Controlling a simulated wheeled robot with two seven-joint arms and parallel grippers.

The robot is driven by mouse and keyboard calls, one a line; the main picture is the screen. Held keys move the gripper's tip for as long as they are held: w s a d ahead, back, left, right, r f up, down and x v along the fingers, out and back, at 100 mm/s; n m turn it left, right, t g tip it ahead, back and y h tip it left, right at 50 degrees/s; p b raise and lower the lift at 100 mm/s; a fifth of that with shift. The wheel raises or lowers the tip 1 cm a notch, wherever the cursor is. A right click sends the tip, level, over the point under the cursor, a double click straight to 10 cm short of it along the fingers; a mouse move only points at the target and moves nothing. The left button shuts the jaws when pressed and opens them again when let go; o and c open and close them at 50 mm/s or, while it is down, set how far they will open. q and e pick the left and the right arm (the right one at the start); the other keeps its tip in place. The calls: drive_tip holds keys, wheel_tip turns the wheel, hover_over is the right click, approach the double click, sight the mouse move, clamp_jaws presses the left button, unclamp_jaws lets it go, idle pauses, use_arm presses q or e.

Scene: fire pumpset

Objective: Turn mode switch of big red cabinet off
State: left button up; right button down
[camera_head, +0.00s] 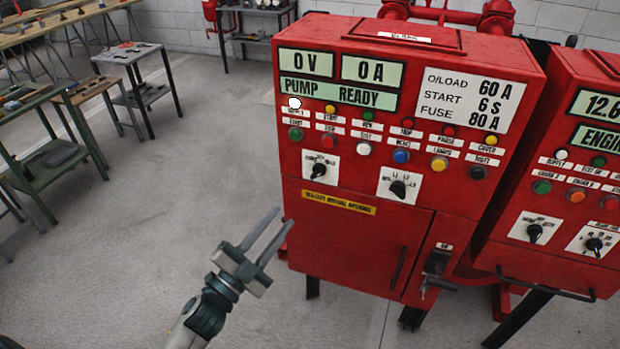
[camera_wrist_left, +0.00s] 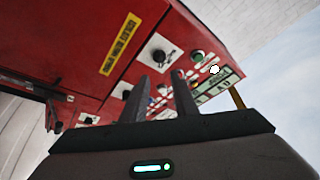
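The big red cabinet (camera_head: 360,240) stands in the middle of the head view. Its front has two black rotary knobs on white plates: a left knob (camera_head: 320,169) and a right knob (camera_head: 398,188). Their small labels are too blurred to read surely, so I cannot tell which is the mode switch. My left gripper (camera_head: 282,217) is open and empty, left of and below the left knob, apart from the cabinet. In the left wrist view the open fingers (camera_wrist_left: 162,79) point toward the panel, with the left knob (camera_wrist_left: 158,54) just beyond them. My right gripper is not in view.
A second red cabinet (camera_head: 560,195) stands close at the right. A black lever switch (camera_head: 436,264) sticks out at the big cabinet's lower right. Several lamps and buttons line the panel above the knobs. Work tables (camera_head: 130,52) stand at the left; the floor between is clear.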

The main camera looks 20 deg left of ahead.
sight(315, 177)
use_arm(q)
drive_tip(key=p+x, duration=0.4)
drive_tip(key=x, duration=0.7)
drive_tip(key=shift+w+d+r, duration=0.1)
drive_tip(key=shift+w+r, duration=0.05)
drive_tip(key=shift+w, duration=0.1)
drive_tip(key=shift+w+d, duration=0.2)
drive_tip(key=shift+w, duration=0.5)
clamp_jaws()
